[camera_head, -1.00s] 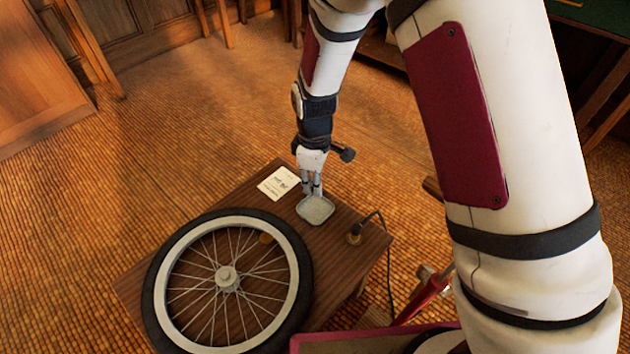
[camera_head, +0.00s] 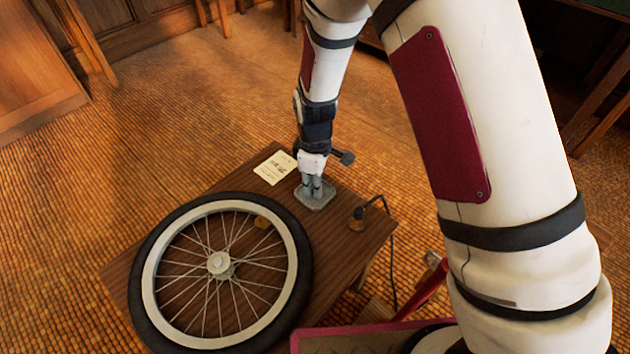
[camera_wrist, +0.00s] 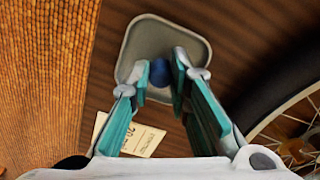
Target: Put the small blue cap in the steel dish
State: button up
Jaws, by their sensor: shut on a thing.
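The small blue cap (camera_wrist: 160,73) is between my fingertips in the wrist view. My gripper (camera_wrist: 160,78) is shut on it. Cap and fingertips are over the steel dish (camera_wrist: 147,32), a shallow grey square dish with rounded corners. In the head view the dish (camera_head: 327,203) lies on the brown table, and my gripper (camera_head: 314,192) points down at it. The cap is hidden there. I cannot tell whether the cap touches the dish floor.
A spoked wheel with a black tyre (camera_head: 137,273) covers the near left of the wooden table (camera_head: 340,248). A printed card (camera_head: 275,168) lies left of the dish. A small corded item (camera_head: 358,219) stands to its right.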

jog(key=shift+f, duration=0.25)
jog(key=o, duration=0.8)
jog(key=shift+c, duration=0.2)
jog(key=shift+r, duration=0.15)
